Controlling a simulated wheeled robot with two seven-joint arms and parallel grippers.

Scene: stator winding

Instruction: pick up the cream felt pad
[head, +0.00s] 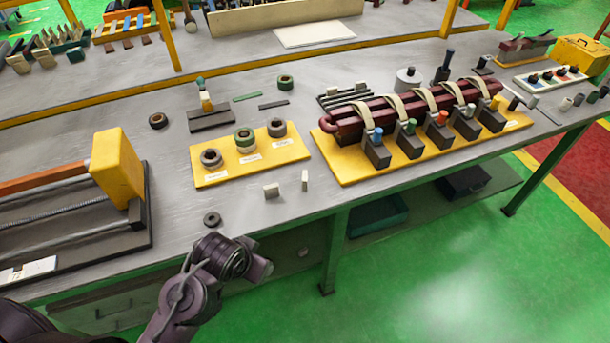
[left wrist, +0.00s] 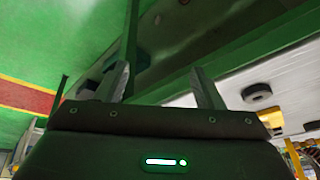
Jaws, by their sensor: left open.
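I cannot tell which is the felt pad. My left gripper (head: 262,270) is off the bench's front edge, below and apart from both pieces. In the left wrist view its two fingers (left wrist: 163,86) are spread with nothing between them. My right gripper is not in view.
A dark ring (head: 212,219) lies near the front edge. A yellow board (head: 210,178) holds taped rings. To the right, a maroon bar (head: 350,122) lies strapped over a yellow base (head: 345,174). A clamp-like fixture (head: 118,165) stands left. Bare bench surrounds the cream pieces.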

